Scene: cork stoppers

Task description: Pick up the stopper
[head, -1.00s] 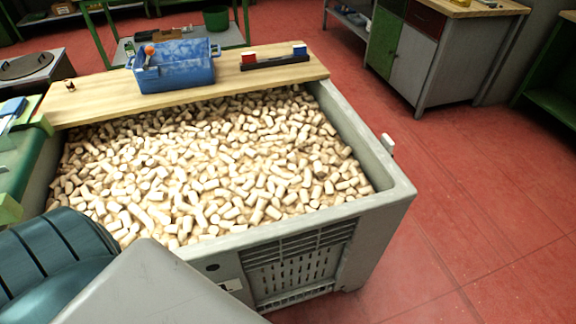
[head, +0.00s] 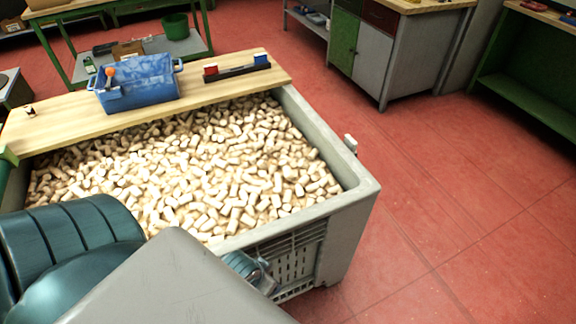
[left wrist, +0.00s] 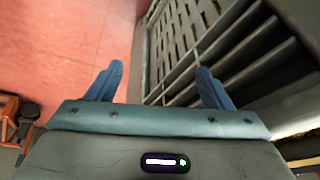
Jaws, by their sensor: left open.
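Many cork stoppers (head: 215,165) fill a large grey crate (head: 352,200), pale and lying loose in all directions. No single stopper is set apart. My left gripper (left wrist: 160,85) shows in the left wrist view, its two blue fingers spread apart with nothing between them. It is outside the crate, near the slatted side wall. In the head view, part of my arm shows at the lower left, and a blue-grey part of mine shows by the crate's front wall. My right gripper is not seen.
A wooden board (head: 60,121) lies across the crate's back, carrying a blue bin (head: 140,88) and a dark rack (head: 237,72) with red and blue blocks. Open red floor (head: 450,200) lies to the right. A cabinet (head: 365,55) stands behind.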

